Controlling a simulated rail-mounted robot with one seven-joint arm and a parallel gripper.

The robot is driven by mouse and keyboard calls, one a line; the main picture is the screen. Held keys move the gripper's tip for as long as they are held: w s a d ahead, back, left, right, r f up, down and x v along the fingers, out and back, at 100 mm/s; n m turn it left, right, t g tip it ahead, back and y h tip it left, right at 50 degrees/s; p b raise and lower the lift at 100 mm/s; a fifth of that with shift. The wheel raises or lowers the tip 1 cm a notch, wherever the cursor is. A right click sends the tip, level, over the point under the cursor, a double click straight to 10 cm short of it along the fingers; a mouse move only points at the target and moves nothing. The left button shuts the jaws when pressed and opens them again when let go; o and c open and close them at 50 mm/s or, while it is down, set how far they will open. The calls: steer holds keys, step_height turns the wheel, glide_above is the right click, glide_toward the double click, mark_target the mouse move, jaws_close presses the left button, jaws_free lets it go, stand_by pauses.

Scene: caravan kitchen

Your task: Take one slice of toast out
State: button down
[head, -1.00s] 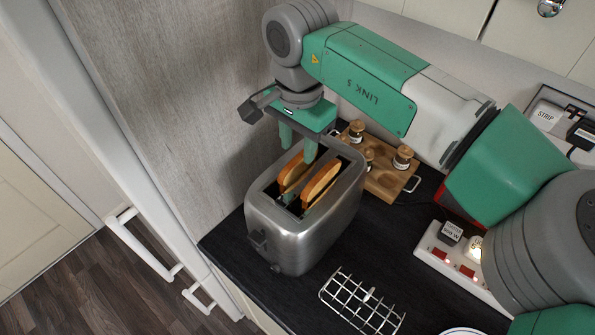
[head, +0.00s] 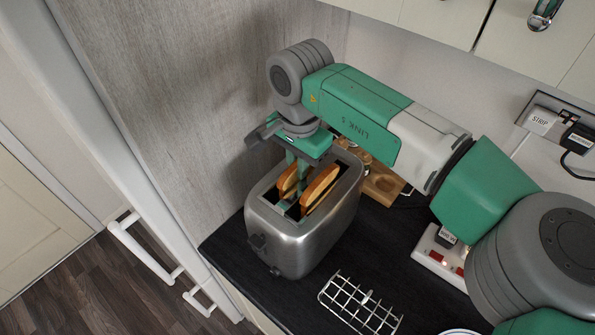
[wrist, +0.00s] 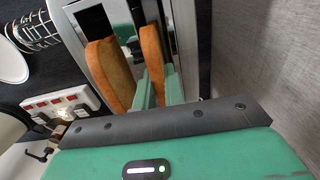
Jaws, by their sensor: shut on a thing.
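A steel toaster (head: 318,232) stands on the dark counter with two browned slices showing above its slots. The left slice (head: 287,178) is nearer the grey wall panel. The right slice (head: 320,187) stands free of my gripper. My gripper (head: 297,172) points down into the toaster opening and is shut on the left slice. In the wrist view, my green fingers (wrist: 158,88) stand on either side of the held slice (wrist: 151,52), whose lower part they hide. The other slice (wrist: 108,72) is beside them, on the left.
A wire rack (head: 358,304) lies on the counter in front of the toaster. A wooden holder (head: 382,184) with jars stands behind it, partly hidden by my arm. A socket strip (head: 440,252) is at the right. The grey wall panel (head: 215,125) is close on the left.

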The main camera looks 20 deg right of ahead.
step_height(320, 180, up, 10)
steer(key=shift+b, duration=0.75)
